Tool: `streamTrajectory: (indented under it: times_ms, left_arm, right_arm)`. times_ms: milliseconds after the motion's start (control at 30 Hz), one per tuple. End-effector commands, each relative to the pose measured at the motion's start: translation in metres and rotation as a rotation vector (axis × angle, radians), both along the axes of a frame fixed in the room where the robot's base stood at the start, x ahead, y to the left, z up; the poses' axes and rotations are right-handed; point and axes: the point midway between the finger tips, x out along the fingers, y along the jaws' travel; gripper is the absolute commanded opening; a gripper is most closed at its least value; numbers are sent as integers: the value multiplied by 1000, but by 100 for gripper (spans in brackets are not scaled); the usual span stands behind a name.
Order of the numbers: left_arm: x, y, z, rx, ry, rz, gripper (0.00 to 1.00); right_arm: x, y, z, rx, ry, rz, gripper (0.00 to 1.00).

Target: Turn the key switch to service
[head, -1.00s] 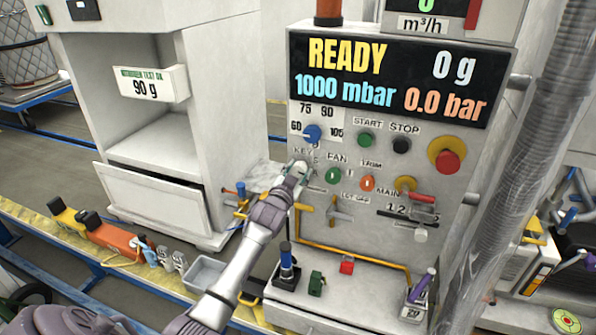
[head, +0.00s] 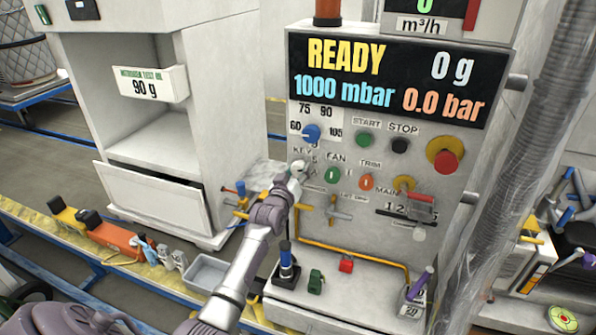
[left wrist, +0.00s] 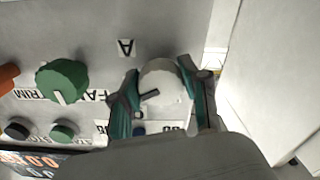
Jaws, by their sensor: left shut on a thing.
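The key switch (left wrist: 163,84) is a pale round knob on the grey panel, with a short dark bar across its face, seen close up in the left wrist view. A label reading A stands beside it. My left gripper (left wrist: 161,100) has one teal finger on each side of the knob and is shut on it. In the head view my left gripper (head: 297,172) reaches the panel from the lower left, at the KEY label, and covers most of the switch. I cannot read which position the key points to. My right gripper is not in view.
The green FAN knob (left wrist: 62,80) is close beside the gripper. The blue dial (head: 312,132) sits just above, and the orange TRIM knob (head: 366,182) is to the right. Yellow pipe (head: 350,252) and a T-handle (head: 338,212) stick out below. The display (head: 388,78) reads READY.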

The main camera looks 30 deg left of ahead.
Motion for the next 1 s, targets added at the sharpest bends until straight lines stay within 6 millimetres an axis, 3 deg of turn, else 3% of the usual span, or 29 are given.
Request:
streamTrajectory:
  times_ms: [500,533,667,1000]
  left_arm:
    - [0,0,-2,-21,-1,0,10]
    - [0,0,-2,-20,-1,0,46]
    - [0,0,-1,-20,-2,-1,68]
    - [-1,-1,-1,-20,-4,0,70]
  right_arm:
    - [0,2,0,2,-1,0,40]
    - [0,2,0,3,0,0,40]
    - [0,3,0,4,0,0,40]
    - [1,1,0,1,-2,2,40]
